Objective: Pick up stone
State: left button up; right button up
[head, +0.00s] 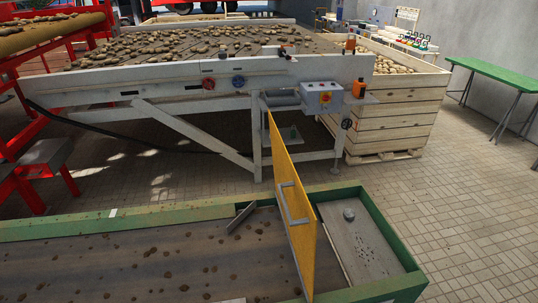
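Several small brown lumps (168,275) lie scattered on the dark belt of the green-framed conveyor (120,222) in front of me. They are too small to tell stones from potatoes or clods. Neither my left nor my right gripper shows in the head view.
An upright yellow panel (290,205) with a grey handle crosses the conveyor. A short grey plate (241,217) stands left of it. Behind is a potato-covered sorting table (190,80) with a control box (321,98). A wooden crate (395,125) and green table (502,74) stand right.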

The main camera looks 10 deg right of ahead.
aim_at(349, 213)
jog(key=z, duration=3.5)
jog(key=u, duration=2.65)
jog(key=i+l+u, duration=0.1)
jog(key=i+u, duration=0.35)
jog(key=i+l+u, duration=0.2)
jog(key=u, duration=0.25)
jog(key=i+l+u, duration=0.25)
jog(key=u, duration=0.2)
jog(key=i+l+u, duration=0.2)
jog(key=l+u, duration=0.25)
jog(key=i+l+u, duration=0.15)
jog(key=l+u, duration=1.2)
jog(key=k+l+u, duration=0.1)
jog(key=l+u, duration=0.35)
jog(key=l, duration=0.15)
